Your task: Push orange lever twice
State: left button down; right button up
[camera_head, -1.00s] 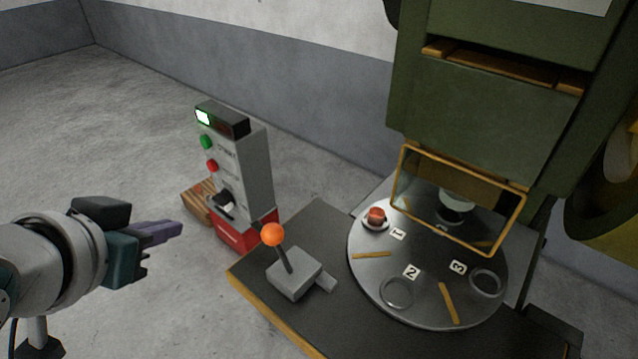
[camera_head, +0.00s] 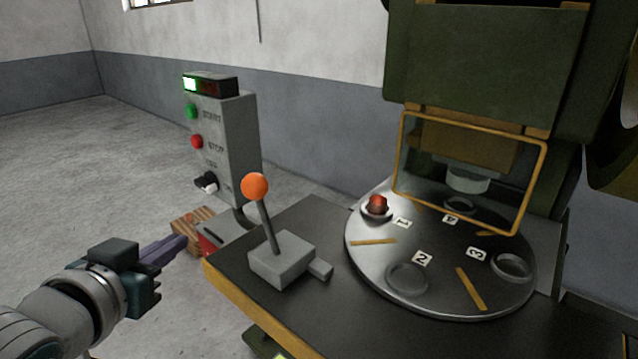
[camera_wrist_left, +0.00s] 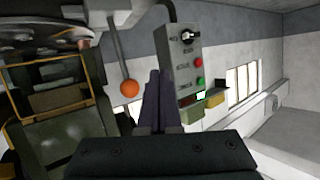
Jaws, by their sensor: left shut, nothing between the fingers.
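The lever with an orange ball knob (camera_head: 255,186) rises from a grey box base (camera_head: 283,259) on the dark table, its rod tilted slightly left. My left gripper (camera_head: 183,242) is shut and empty, with purple fingers. It is left of the lever, lower than the knob and apart from it in the head view. In the left wrist view the fingers (camera_wrist_left: 158,88) point up the picture, and the orange knob (camera_wrist_left: 129,88) shows just left of them. My right gripper is not in view.
A grey control box (camera_head: 226,140) with green and red buttons stands behind the lever. A round turntable (camera_head: 440,295) with numbered places, one holding a red piece (camera_head: 377,203), lies right of it. A yellow-framed guard (camera_head: 519,205) and green press (camera_head: 480,60) rise behind.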

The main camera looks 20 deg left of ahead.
pick_arm(q)
jog(key=shift+w, duration=0.1)
jog(key=w+d+r+b, duration=0.1)
jog(key=w+d+b, duration=0.1)
jog(key=w, duration=0.5)
jog(key=shift+w+d+r+b, duration=0.3)
jog(key=shift+w+d+r, duration=0.1)
jog(key=shift+d, duration=0.25)
dwell(1.7)
jog(key=shift+w+d, duration=0.15)
jog(key=shift+w, duration=0.2)
